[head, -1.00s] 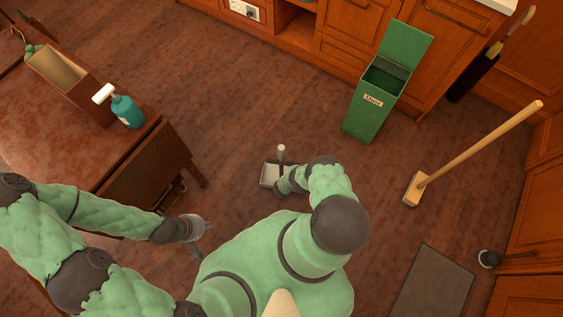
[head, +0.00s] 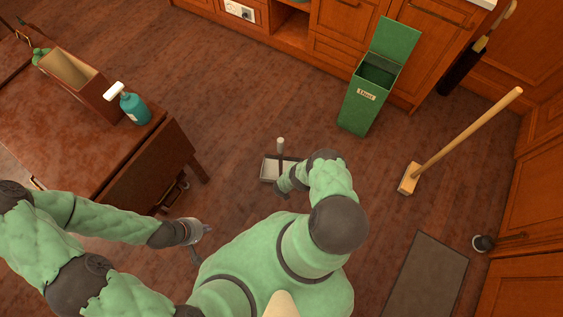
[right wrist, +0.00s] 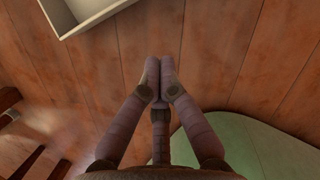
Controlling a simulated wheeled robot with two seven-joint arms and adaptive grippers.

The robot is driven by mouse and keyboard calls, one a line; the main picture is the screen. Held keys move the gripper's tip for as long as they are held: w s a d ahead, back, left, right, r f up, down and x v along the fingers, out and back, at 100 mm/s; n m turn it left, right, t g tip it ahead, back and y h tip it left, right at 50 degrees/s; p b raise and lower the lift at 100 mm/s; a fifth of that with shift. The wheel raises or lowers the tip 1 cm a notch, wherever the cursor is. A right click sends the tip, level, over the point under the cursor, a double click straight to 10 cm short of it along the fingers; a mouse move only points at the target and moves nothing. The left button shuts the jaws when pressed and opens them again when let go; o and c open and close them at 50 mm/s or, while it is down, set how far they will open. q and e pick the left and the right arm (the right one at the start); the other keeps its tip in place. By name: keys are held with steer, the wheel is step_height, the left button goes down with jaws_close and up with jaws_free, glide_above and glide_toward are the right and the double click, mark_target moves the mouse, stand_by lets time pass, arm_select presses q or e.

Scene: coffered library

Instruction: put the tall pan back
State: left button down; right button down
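The tall pan (head: 268,170), a pale tray with a dark rim and an upright handle with a light grip (head: 281,145), stands on the floor. Part of its pale tray shows at the top left of the right wrist view (right wrist: 88,12). My right gripper (right wrist: 157,66) has its fingertips together, beside the tray; no handle shows between them. In the head view my right arm partly hides this gripper. My left gripper (head: 203,240) has its fingers spread and is empty, over the floor near the table.
A green bin (head: 366,107) with its lid up stands by the cabinets. A broom (head: 460,135) stands upright at right, near a dark mat (head: 425,275). A table (head: 80,150) at left bears a spray bottle (head: 133,107) and an open box (head: 95,95).

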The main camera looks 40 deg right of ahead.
steer(key=shift+p+v, duration=1.5)
steer(key=shift+v, duration=0.9)
